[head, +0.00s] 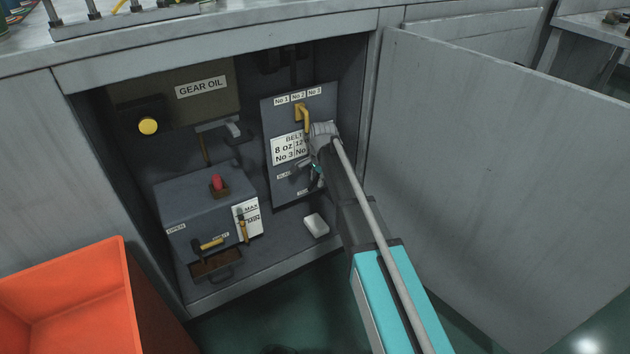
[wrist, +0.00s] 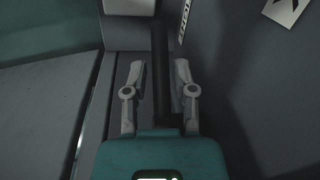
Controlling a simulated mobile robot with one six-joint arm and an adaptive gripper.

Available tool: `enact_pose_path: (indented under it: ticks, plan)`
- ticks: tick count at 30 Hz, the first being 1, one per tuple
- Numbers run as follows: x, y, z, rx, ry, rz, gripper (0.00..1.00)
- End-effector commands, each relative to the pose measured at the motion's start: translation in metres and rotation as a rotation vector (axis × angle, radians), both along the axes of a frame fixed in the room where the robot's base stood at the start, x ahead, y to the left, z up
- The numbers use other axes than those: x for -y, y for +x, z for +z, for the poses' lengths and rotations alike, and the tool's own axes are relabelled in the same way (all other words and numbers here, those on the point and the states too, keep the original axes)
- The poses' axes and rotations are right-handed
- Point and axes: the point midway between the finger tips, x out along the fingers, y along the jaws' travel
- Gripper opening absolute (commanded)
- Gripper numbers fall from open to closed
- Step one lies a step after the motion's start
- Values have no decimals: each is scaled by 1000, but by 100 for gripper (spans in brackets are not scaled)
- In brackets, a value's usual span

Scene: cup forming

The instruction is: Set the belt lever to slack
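The belt panel (head: 270,180) is a dark plate inside the open cabinet, with a "BELT" sign (head: 284,150) on it. My gripper (head: 315,174) is low in front of this panel, mostly hidden by my arm in the head view. In the wrist view, the two fingers of my gripper (wrist: 156,70) stand apart. A dark upright bar, apparently the belt lever (wrist: 160,45), runs between them, with a gap visible on each side. The lever cannot be made out in the head view. A small label (wrist: 184,20) beside it is too sideways to read surely.
A yellow handle (head: 302,114) is above on the panel. A white block (head: 315,225) lies on the cabinet floor. A grey box (head: 205,208) with a red knob stands left. The open door (head: 500,160) bounds the right; an orange bin (head: 75,300) is front left.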

Motion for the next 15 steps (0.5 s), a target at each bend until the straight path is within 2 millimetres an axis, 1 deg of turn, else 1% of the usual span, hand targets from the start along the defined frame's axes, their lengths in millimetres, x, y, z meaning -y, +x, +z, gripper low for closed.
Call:
enact_pose_path:
  ticks: [5, 6, 8, 9, 11, 12, 15]
  plan:
    - [0, 0, 0, 0, 0, 0, 35]
    - [0, 0, 0, 0, 0, 0, 32]
    - [0, 0, 0, 0, 0, 0, 20]
    - [0, 0, 0, 0, 0, 0, 13]
    - [0, 0, 0, 0, 0, 0, 2]
    - [0, 0, 0, 0, 0, 0, 0]
    - [0, 0, 0, -1, -1, 0, 0]
